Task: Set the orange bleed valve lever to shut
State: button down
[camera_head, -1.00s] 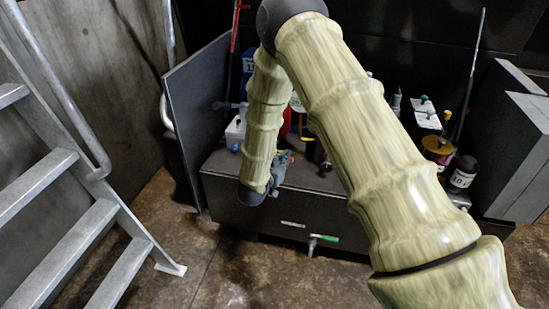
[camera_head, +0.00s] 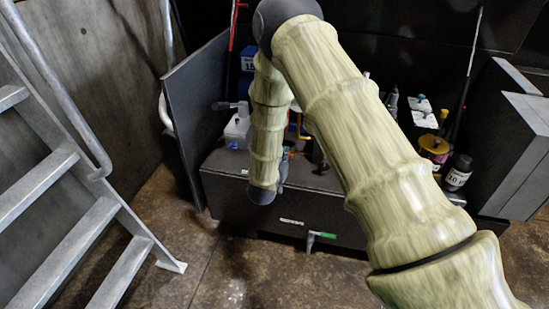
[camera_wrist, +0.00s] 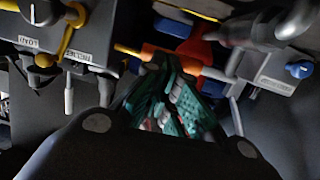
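The orange lever (camera_wrist: 150,50) shows in the wrist view as a thin bar running across just beyond my fingertips, sloping down to the right. My gripper (camera_wrist: 166,66) points at it with teal-padded fingers that come close together at the tips. The tips overlap the lever in the picture; whether they touch or grip it I cannot tell. In the head view my gripper (camera_head: 284,158) is small and partly hidden by my own forearm, low over the dark bench.
A grey block labelled RELIEF (camera_wrist: 95,50), with a yellow lever (camera_wrist: 68,40), stands left in the wrist view. A blue knob (camera_wrist: 299,70) is at the right. Several bottles, including a black one (camera_head: 458,172), stand on the bench (camera_head: 225,165). A green-handled tap (camera_head: 325,235) is on its front.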

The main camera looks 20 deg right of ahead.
jog(key=s+d+p+v, duration=0.1)
jog(key=p+v, duration=0.2)
jog(key=v, duration=1.1)
jog(key=s+f+n+g+y, duration=0.4)
jog(key=s+f+g+y, duration=0.15)
jog(key=s+f, duration=1.05)
jog(key=s+f+n+g+y, duration=0.2)
jog(key=s+f+g, duration=0.1)
jog(key=s, duration=0.7)
jog(key=s+f+n+g+y, duration=0.1)
jog(key=s+f+g+y, duration=0.2)
jog(key=s, duration=0.7)
jog(key=s+r+p, duration=0.2)
jog(key=r+p, duration=0.7)
jog(key=p, duration=0.1)
jog(key=s+r+p, duration=0.1)
jog(key=r+p, duration=0.9)
jog(key=shift+s+a+r+g, duration=0.2)
jog(key=shift+s+a+g, duration=0.1)
jog(key=shift+s+g, duration=0.1)
